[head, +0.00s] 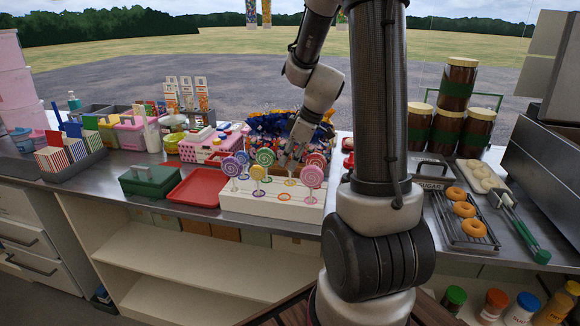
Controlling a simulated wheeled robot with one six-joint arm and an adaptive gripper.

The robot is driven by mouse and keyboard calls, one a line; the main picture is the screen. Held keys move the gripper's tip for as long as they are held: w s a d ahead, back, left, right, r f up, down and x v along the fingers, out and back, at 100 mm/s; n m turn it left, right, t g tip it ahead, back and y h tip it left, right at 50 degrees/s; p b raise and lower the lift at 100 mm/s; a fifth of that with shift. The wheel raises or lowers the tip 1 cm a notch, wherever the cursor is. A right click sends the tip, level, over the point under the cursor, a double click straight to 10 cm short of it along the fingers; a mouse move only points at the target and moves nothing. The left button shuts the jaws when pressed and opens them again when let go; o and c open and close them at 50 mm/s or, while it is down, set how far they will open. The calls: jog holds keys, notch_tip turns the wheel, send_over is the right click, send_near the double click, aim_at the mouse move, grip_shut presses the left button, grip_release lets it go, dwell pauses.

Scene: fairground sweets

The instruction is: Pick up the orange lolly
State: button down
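A white lolly stand (270,207) on the counter holds several upright swirl lollies, with coloured rings marked on its top. A yellow or yellow-orange lolly (257,173) stands near the front middle; I cannot tell if it is the orange one. A green lolly (265,156) stands behind it, a blue-purple lolly (231,166) at left, a pink lolly (312,177) at front right and a red lolly (317,160) behind that. My gripper (289,164) points down over the back middle of the stand, between the green and pink lollies. Its fingertips are small and unclear, and may hide a lolly.
A red tray (200,187) and a green box (150,180) lie left of the stand. Behind it is a heap of blue and orange wrapped sweets (265,124). At right are a doughnut rack (484,241), tongs (522,226) and stacked jars (458,82).

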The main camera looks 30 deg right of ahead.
jog(key=shift+r, duration=0.1)
notch_tip(320, 180, up, 10)
jog(key=shift+f, duration=0.1)
dwell(0.5)
